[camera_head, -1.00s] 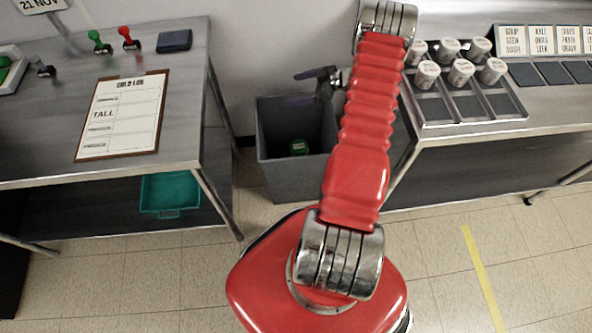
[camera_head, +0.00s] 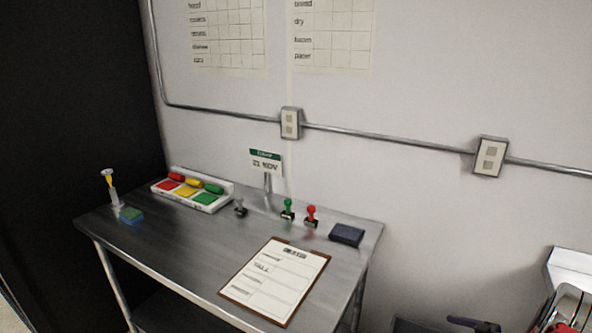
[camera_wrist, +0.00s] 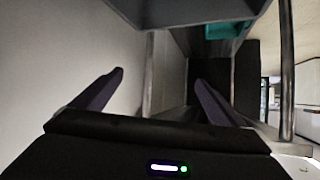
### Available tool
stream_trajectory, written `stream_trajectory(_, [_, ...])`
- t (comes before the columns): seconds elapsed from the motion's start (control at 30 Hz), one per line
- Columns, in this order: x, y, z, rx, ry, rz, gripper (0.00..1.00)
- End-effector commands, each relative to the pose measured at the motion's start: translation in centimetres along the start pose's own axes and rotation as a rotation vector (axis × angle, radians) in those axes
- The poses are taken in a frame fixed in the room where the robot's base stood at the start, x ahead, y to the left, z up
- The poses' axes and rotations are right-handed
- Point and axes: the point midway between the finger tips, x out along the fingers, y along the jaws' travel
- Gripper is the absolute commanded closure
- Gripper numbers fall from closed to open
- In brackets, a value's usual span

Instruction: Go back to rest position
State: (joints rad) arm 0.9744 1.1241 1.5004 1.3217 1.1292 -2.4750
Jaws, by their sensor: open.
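My gripper (camera_wrist: 160,82) is open and empty in the wrist view, its two dark purple fingers spread apart with nothing between them. In the head view only a dark part of my gripper (camera_head: 474,324) shows at the bottom edge, right of the steel table (camera_head: 170,262). A piece of my red and chrome arm shows at the lower right corner; most of the arm is out of frame. In the wrist view a grey surface crosses the top, with a teal bin (camera_wrist: 228,29) beyond it.
The table holds a clipboard (camera_head: 273,283), a green stamp (camera_head: 288,210), a red stamp (camera_head: 311,216), a dark blue pad (camera_head: 347,234) and a tray of coloured pads (camera_head: 222,205). A wall with conduit and outlet boxes (camera_head: 490,157) stands behind. A table leg (camera_wrist: 287,70) rises at right in the wrist view.

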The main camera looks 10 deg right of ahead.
Motion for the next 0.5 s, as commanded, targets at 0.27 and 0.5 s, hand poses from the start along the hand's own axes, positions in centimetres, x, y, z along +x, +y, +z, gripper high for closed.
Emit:
stream_trajectory(0.27, [0.1, -1.7, 1.8, 0.307, -0.061, -0.035, 0.07])
stream_trajectory(0.5, [-0.3, -5.9, 4.3, 0.622, -0.184, -0.089, 0.07])
